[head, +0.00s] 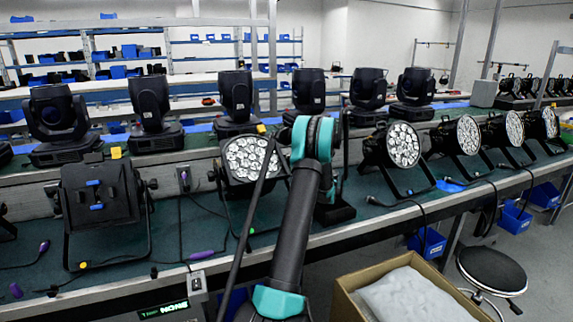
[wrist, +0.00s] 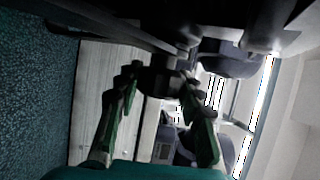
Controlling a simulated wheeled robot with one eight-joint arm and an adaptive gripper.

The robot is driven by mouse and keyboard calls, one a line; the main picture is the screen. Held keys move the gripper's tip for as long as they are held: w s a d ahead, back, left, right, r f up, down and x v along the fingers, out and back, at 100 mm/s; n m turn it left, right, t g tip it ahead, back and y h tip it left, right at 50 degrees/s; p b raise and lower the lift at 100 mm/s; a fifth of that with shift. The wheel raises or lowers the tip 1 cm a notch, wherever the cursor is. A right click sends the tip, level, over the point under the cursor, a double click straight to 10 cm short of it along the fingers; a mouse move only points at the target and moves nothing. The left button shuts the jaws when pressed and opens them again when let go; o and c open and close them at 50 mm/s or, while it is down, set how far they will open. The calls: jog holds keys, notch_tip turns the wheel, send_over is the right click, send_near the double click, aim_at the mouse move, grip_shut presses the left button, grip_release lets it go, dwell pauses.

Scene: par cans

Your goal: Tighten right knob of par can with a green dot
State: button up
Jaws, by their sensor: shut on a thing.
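The par can with a green dot (head: 246,160) stands on the bench left of my arm in the head view, its round lens face toward me. The green dot (head: 252,231) is low on its stand. Its left knob (head: 212,175) shows; its right side is hidden behind my arm. In the wrist view my gripper (wrist: 160,88) has its two green-and-black fingers closed on a dark knob (wrist: 158,80), which sits at the fingertips beneath the dark lamp body (wrist: 228,58). The knob's far side is hard to see in shadow.
Another par can (head: 95,205) with an orange dot stands to the left. More par cans (head: 403,145) stand to the right. Moving-head lights (head: 150,115) line the shelf behind. A cardboard box (head: 350,283) and a stool (head: 492,270) are in front of the bench.

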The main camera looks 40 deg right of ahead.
jog(key=m+g, duration=0.1)
jog(key=g, duration=0.2)
jog(key=shift+h, duration=0.4)
jog(key=m+g, duration=0.1)
jog(key=g, duration=0.2)
jog(key=shift+g, duration=0.3)
jog(key=m+g, duration=0.1)
jog(key=g, duration=0.3)
jog(key=shift+f, duration=0.1)
jog(key=shift+s+f+m+g+y, duration=0.15)
jog(key=shift+m+g+y, duration=0.25)
jog(key=shift+g, duration=1)
jog(key=o, duration=1.2)
jog(key=shift+r, duration=0.2)
